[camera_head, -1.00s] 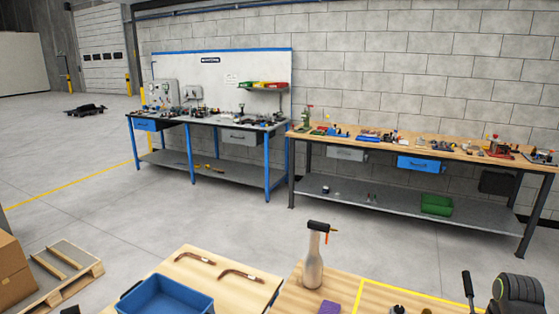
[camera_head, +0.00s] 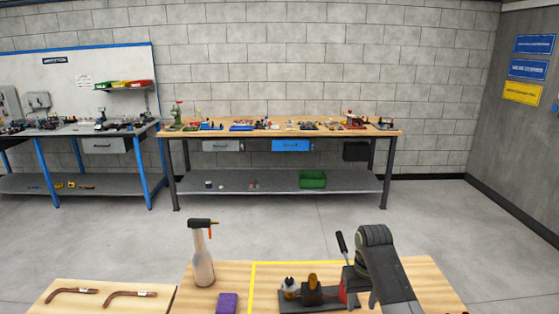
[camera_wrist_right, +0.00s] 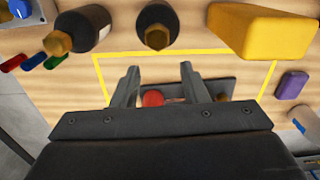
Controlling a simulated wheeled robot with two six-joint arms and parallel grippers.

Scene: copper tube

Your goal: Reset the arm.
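My right arm (camera_head: 389,272) rises at the right of the near workbench in the head view; its fingertips cannot be made out there. In the right wrist view, my right gripper (camera_wrist_right: 160,80) is open, its two fingers apart with nothing held between them. A dark fixture with a red round part (camera_wrist_right: 152,99) shows behind the fingers; I cannot tell how far below it is. Two bent copper tubes, one on the left (camera_head: 72,294) and one on its right (camera_head: 130,295), lie on the light wooden top at the lower left. My left gripper is not in view.
A spray bottle (camera_head: 202,262) and a purple block (camera_head: 227,303) stand on the near bench (camera_head: 240,270). A dark fixture (camera_head: 312,291) with a black-handled lever (camera_head: 342,244) sits inside yellow tape. A yellow block (camera_wrist_right: 262,32) and dark bottles show in the wrist view. Clear floor lies beyond.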

